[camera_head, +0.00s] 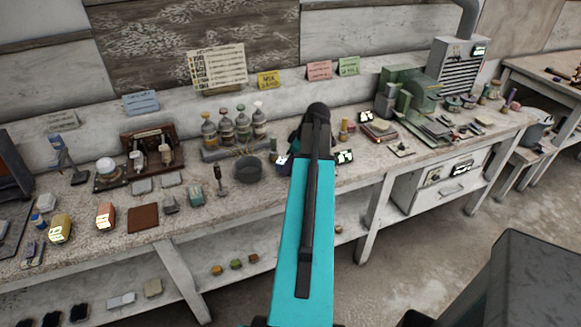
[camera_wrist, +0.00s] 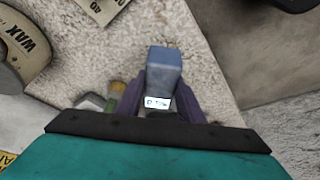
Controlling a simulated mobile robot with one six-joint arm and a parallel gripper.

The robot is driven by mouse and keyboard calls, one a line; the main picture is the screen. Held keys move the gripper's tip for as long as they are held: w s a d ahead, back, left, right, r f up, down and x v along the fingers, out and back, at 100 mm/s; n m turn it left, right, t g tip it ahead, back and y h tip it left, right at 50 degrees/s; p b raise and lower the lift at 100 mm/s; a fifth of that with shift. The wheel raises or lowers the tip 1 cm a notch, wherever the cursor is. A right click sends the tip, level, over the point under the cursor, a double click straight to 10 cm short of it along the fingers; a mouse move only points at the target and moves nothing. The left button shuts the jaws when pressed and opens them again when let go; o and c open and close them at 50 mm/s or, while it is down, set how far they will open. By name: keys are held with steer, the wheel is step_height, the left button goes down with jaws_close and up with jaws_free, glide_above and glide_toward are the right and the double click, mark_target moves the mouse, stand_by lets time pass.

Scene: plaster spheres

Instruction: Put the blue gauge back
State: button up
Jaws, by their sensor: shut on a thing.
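A blue-grey block, which I take to be the blue gauge (camera_wrist: 164,68), stands between the two purple fingers of my gripper (camera_wrist: 162,92) in the wrist view. The fingers are shut on it. A small lit label shows below the block, between the fingers. The pale, rough bench top lies beyond it. I cannot tell whether the gauge touches the bench. In the head view my teal arm reaches over the middle of the workbench (camera_head: 370,176) and hides most of the gripper and the gauge. No empty place for the gauge can be made out clearly.
Several bottles (camera_head: 226,128) stand at the back, left of my arm, with a dark bowl (camera_head: 247,170) before them. A green machine (camera_head: 410,92) stands to the right. The bench edge is close by.

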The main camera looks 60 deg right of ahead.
steer(key=shift+w+d+f+p, duration=0.1)
steer(key=shift+w+d+p, duration=0.1)
steer(key=shift+d, duration=0.45)
steer(key=shift+w+d+p, duration=0.1)
steer(key=shift+w+d, duration=0.1)
steer(key=shift+d, duration=0.4)
steer(key=shift+f, duration=0.1)
steer(key=shift+f+p, duration=0.8)
steer(key=shift+f, duration=0.85)
steer(key=shift+f, duration=0.15)
steer(key=o, duration=1)
steer(key=shift+c, duration=0.2)
steer(key=shift+r, duration=0.2)
steer(key=b+v, duration=0.3)
steer(key=v, duration=0.9)
steer(key=shift+b, duration=0.4)
